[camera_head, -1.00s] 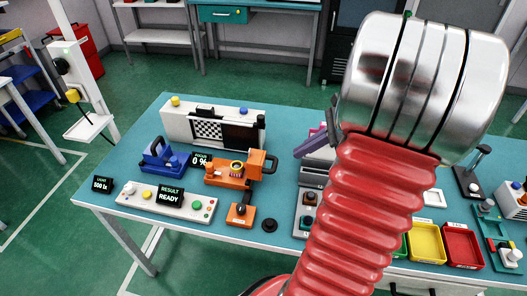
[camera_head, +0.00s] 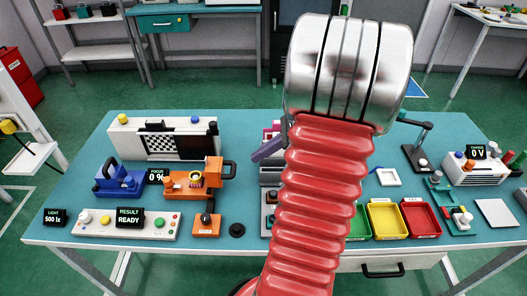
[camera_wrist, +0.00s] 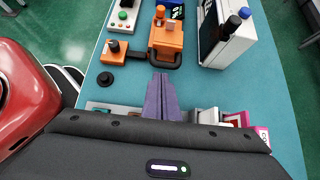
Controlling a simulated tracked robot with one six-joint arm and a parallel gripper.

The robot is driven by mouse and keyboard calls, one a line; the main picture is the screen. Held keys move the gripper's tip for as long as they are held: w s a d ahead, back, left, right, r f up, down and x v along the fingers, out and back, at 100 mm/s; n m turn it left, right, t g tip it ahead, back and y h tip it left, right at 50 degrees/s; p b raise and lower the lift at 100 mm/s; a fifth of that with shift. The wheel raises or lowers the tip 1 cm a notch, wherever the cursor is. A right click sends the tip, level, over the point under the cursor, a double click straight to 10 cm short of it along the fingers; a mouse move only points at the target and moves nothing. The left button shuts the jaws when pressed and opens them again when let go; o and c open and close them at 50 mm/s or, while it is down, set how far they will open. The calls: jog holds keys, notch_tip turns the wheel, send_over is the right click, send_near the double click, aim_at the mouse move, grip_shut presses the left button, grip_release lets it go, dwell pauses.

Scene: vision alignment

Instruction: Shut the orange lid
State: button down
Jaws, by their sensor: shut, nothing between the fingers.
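The orange fixture (camera_head: 178,191) stands on the table left of centre. Its orange lid (camera_head: 214,168) appears to stand upright at the fixture's right side, with a dark loop handle on its right. A round part with a yellow rim (camera_head: 196,179) sits uncovered in the fixture. In the wrist view, the orange lid (camera_wrist: 166,38) is at the top, its black handle towards me. My gripper (camera_head: 268,150) has purple fingers, partly hidden behind my red arm. In the wrist view, my gripper (camera_wrist: 161,80) is shut and empty, with its tips just below the handle, apparently apart from it.
A blue fixture (camera_head: 120,182) stands left of the orange one. A white checkered panel (camera_head: 164,139) stands behind. An orange box with a black knob (camera_head: 206,225) and a black puck (camera_head: 237,230) are in front. Yellow (camera_head: 388,220) and red (camera_head: 422,219) trays lie right.

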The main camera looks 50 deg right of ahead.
aim_at(222, 169)
jog(key=x, duration=0.6)
jog(key=shift+w+a+f, duration=0.2)
jog(key=shift+f, duration=0.05)
jog(key=shift+w+a+r, duration=0.1)
jog(key=shift+w+a, duration=0.45)
jog(key=shift+w, duration=0.2)
jog(key=shift+w+a+r, duration=0.1)
jog(key=shift+w+a, duration=0.45)
jog(key=shift+w, duration=0.2)
jog(key=shift+a, duration=0.15)
jog(key=shift+r, duration=0.1)
jog(key=shift+w+r+g+h, duration=0.15)
jog(key=shift+w+g+h, duration=0.15)
